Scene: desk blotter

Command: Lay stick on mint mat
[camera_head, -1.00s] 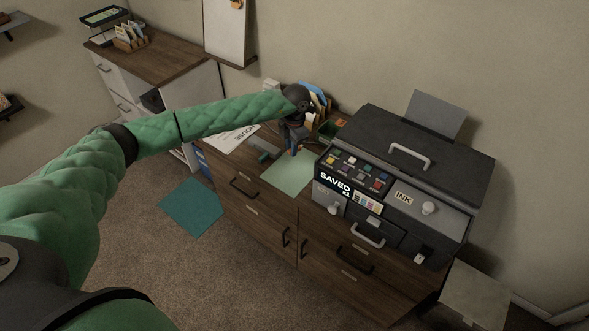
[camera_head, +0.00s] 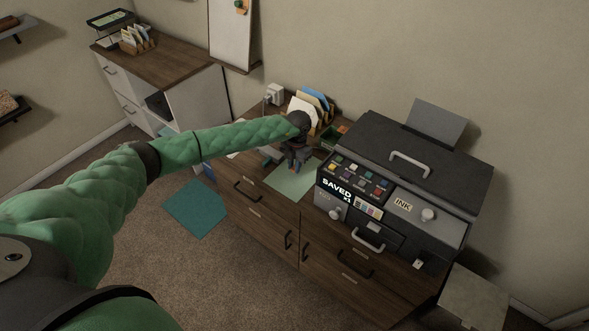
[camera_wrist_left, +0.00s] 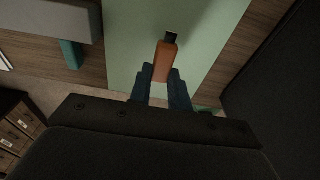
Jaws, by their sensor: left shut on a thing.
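The stick (camera_wrist_left: 165,60) is orange with a dark end and shows in the left wrist view. My left gripper (camera_wrist_left: 161,82) is shut on it, with a blue-grey finger on each side. The mint mat (camera_wrist_left: 130,35) lies behind the stick in that view; I cannot tell whether the stick touches it. In the head view the mint mat (camera_head: 291,184) lies on the wooden cabinet, left of the printer. My left gripper (camera_head: 294,170) points down over the mat's back part. The stick is too small to make out there. My right gripper is not in view.
A large dark printer (camera_head: 400,185) stands close to the mat's right side. A file holder with papers (camera_head: 312,105) and a green tray (camera_head: 333,135) are behind my gripper. A teal mat (camera_head: 196,208) lies on the floor. The front of the mint mat is clear.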

